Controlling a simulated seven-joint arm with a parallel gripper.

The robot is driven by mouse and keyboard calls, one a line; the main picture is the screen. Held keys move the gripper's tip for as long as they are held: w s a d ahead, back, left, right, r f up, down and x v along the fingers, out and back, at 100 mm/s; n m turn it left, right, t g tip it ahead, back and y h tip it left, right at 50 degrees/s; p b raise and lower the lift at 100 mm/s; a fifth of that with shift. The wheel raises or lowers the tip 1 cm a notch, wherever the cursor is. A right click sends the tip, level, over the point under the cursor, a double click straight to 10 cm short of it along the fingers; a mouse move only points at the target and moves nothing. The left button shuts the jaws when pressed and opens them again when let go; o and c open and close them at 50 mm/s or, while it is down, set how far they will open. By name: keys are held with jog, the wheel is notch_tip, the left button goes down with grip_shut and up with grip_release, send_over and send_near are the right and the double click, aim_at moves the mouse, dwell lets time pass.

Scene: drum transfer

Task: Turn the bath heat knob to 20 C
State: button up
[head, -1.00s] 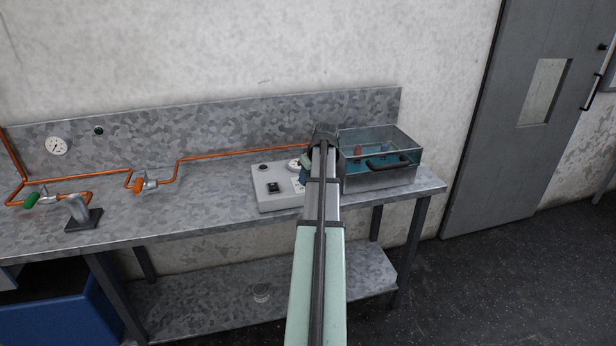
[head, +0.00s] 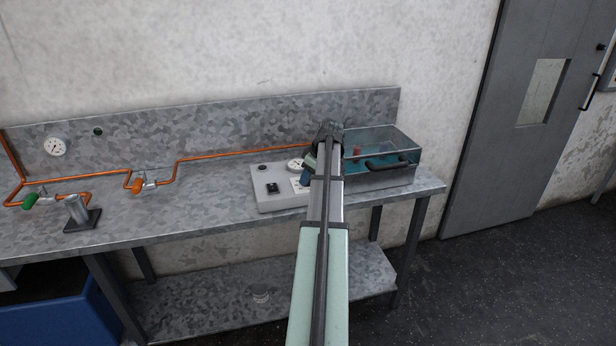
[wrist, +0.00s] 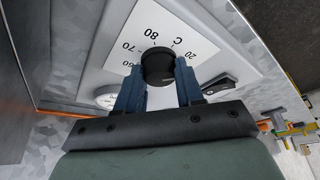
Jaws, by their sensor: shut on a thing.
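The black bath heat knob (wrist: 158,66) sits on a white dial label (wrist: 143,30) in the wrist view. Its printed numbers include 20, 60, 70 and 80, with a C. My gripper (wrist: 159,72) is shut on the knob, one blue finger on each side. I cannot tell which number the knob points to. In the head view my gripper (head: 310,169) is over the right part of the pale control box (head: 282,202), and my arm hides the knob there. The glass bath (head: 385,177) with blue-green liquid stands just right of my arm.
A round gauge (head: 296,164) and a black switch (head: 272,188) are on the box. Copper pipe with an orange-handled valve (head: 138,185) and a green-handled valve (head: 30,201) runs along the bench left. The bench's middle (head: 200,205) is clear.

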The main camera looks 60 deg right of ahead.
jog(key=o, duration=1)
jog(key=shift+o, duration=0.2)
jog(key=v, duration=1.4)
jog(key=shift+w+f, duration=0.1)
